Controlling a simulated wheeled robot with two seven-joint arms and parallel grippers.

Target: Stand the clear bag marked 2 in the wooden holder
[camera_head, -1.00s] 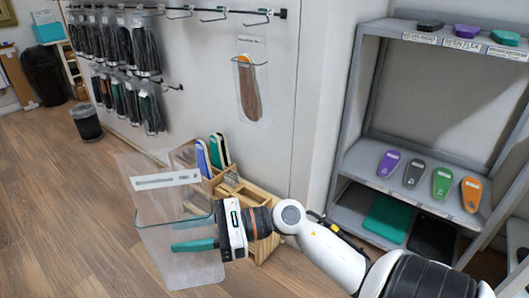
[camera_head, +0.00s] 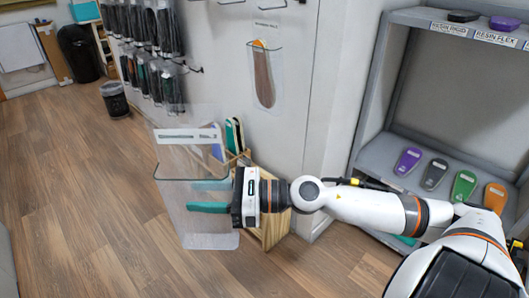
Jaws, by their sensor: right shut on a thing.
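A clear bag (camera_head: 205,226) with a white label strip near its top hangs upright in my right gripper (camera_head: 212,196). The gripper's teal fingers are shut on it from the right side. No number can be read on the bag. The wooden holder (camera_head: 272,228) stands on the floor by the wall, behind and to the right of the bag. My right gripper and wrist hide much of it. Upright blue and green insoles (camera_head: 235,136) stand in its back part. The bag is in front of the holder and apart from it. My left gripper is not in view.
Another clear bag with a brown insole (camera_head: 263,78) hangs on the wall. Black packs (camera_head: 140,30) hang from wall hooks at upper left. A grey shelf (camera_head: 400,141) with coloured insoles stands at right. A bin (camera_head: 115,101) stands at left. The wooden floor at left is clear.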

